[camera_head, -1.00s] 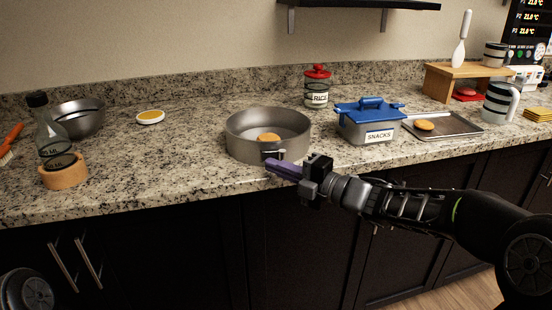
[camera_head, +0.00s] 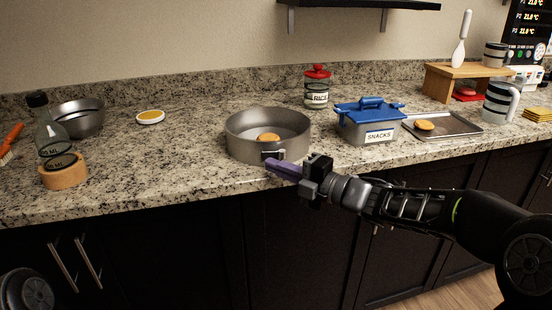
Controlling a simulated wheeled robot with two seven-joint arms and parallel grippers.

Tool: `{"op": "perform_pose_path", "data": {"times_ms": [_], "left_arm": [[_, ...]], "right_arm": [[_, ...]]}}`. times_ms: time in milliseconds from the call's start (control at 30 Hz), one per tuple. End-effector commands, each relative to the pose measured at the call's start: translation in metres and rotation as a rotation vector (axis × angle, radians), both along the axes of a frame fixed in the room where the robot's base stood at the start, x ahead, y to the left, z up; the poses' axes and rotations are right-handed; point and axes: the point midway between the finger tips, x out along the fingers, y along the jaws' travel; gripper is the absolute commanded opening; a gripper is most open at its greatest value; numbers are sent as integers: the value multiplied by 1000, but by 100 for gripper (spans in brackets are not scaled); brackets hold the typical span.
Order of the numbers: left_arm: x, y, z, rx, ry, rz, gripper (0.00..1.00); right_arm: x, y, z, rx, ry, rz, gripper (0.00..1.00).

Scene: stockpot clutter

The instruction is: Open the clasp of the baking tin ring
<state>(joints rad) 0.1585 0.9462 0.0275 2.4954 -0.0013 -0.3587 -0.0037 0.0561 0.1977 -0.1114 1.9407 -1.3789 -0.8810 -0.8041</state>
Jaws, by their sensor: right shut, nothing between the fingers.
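The round grey baking tin ring (camera_head: 240,141) stands on the granite counter, left of the blue-lidded box. A round golden-brown item (camera_head: 268,138) shows inside it. The clasp (camera_head: 272,155) is on the ring's front wall, facing me. Whether its lever is closed or swung out is too small to tell. My right gripper (camera_head: 270,164), with purple fingers, is shut and empty. Its tips are just in front of and below the clasp; I cannot tell whether they touch it. My left gripper is not in view.
A blue-lidded snacks box (camera_head: 356,130) stands right of the ring, near a metal tray (camera_head: 455,125). A red-lidded rice jar (camera_head: 317,92) stands behind. Counter between holder and ring is clear.

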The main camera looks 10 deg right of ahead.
Motion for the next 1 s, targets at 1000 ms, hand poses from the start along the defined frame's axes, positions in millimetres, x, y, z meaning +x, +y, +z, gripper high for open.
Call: {"op": "perform_pose_path", "data": {"times_ms": [1000], "left_arm": [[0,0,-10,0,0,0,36]], "right_arm": [[6,17,-1,-1,-1,0,0]]}}
